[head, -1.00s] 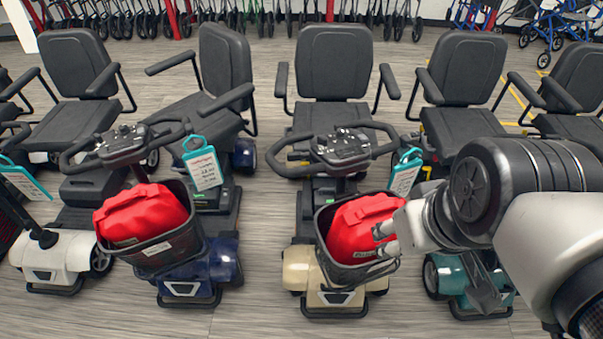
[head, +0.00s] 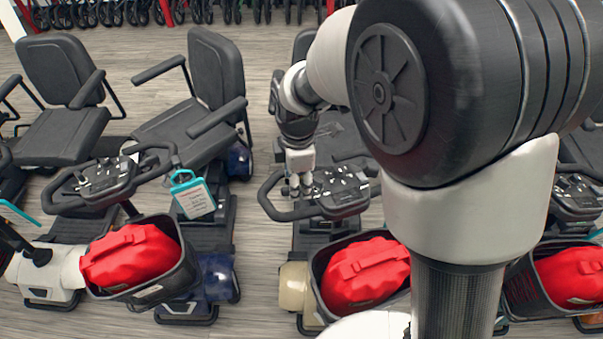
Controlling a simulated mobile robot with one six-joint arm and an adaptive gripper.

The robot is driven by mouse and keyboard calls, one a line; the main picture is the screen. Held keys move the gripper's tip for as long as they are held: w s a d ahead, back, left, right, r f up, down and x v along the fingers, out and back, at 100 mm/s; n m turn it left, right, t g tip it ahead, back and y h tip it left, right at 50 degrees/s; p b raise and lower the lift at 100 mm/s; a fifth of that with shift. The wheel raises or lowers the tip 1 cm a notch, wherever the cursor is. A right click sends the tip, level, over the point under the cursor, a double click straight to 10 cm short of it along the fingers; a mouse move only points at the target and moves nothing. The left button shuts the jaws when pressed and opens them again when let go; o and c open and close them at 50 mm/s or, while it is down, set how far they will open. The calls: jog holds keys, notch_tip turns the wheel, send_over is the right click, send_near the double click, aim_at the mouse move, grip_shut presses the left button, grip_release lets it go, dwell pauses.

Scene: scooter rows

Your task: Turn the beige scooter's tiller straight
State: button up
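The beige scooter (head: 293,288) stands in the middle of the head view. Its dark tiller head (head: 342,192) has a looped left handle (head: 268,198), which sits slightly lower in the picture than the console. My arm hides the right handle. The front basket (head: 318,268) holds a red bag (head: 362,272). My gripper (head: 300,190) points down at the left side of the console, between it and the left handle. Its fingertips look close to or touching the tiller; I cannot tell which. Whether the fingers are open or shut is unclear.
A blue scooter (head: 218,277) stands to the left, its tiller (head: 105,180) and red-bag basket (head: 188,275) swung left. Another scooter's basket (head: 520,280) with a red bag is at the right. My arm covers much of the right side. Bare floor (head: 262,255) shows between the scooters.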

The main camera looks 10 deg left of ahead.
aim_at(298, 212)
jog(key=f+b, duration=0.1)
jog(key=f, duration=0.4)
jog(key=f+b, duration=0.2)
jog(key=f, duration=0.4)
jog(key=w+f+b, duration=0.1)
jog(key=f+b, duration=0.1)
jog(key=f, duration=0.3)
jog(key=shift+a+f, duration=0.1)
jog(key=shift+f, duration=0.3)
jog(key=shift+c, duration=0.5)
grip_shut()
